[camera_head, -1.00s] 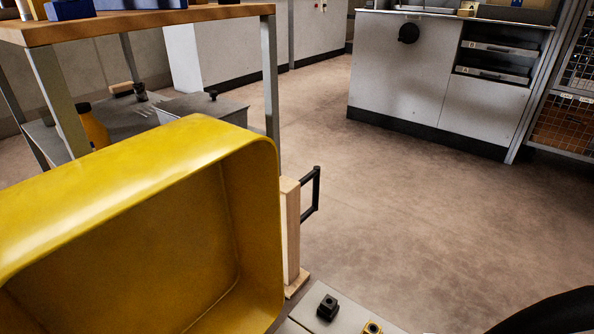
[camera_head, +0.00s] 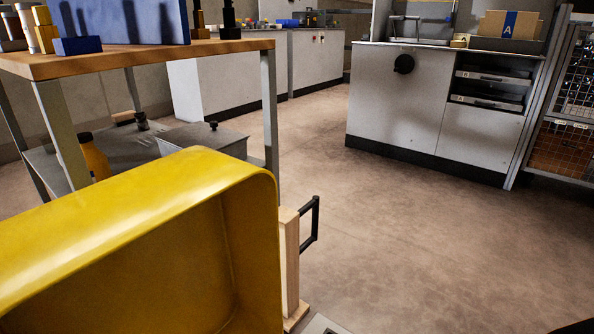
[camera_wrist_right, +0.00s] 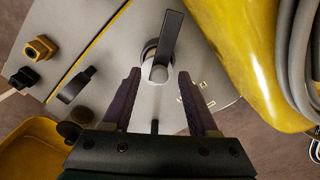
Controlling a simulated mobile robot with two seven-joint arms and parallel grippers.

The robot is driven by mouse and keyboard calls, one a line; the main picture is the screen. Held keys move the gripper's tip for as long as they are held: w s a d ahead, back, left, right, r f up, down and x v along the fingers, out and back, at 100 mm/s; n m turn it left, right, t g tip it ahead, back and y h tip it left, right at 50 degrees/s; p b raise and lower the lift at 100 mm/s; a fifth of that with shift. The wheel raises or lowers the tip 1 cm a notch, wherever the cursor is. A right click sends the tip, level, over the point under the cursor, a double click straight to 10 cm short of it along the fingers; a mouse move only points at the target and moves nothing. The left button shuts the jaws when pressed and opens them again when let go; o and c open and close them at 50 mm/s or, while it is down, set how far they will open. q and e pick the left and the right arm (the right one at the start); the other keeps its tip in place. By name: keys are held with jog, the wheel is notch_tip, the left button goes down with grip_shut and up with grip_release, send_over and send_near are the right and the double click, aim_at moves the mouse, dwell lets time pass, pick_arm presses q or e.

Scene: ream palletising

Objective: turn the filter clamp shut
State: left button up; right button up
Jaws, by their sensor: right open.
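A dark lever handle (camera_wrist_right: 167,42) stands on a round pale metal hub (camera_wrist_right: 150,58) on a grey panel (camera_wrist_right: 215,65) in the right wrist view. It looks like the filter clamp. My right gripper (camera_wrist_right: 160,76) is open, its two dark fingers on either side of and just below the hub. The clamp does not show in the head view. My left gripper is in neither view.
A yellow housing (camera_head: 130,230) fills the lower left of the head view, beside a wooden post (camera_head: 290,255) with a black handle (camera_head: 313,225). In the wrist view, dark and brass fittings (camera_wrist_right: 40,47) lie left, grey hoses (camera_wrist_right: 285,60) right. Floor right of the post is clear.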

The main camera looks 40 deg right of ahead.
notch_tip(320, 180, up, 10)
jog(key=p, duration=0.8)
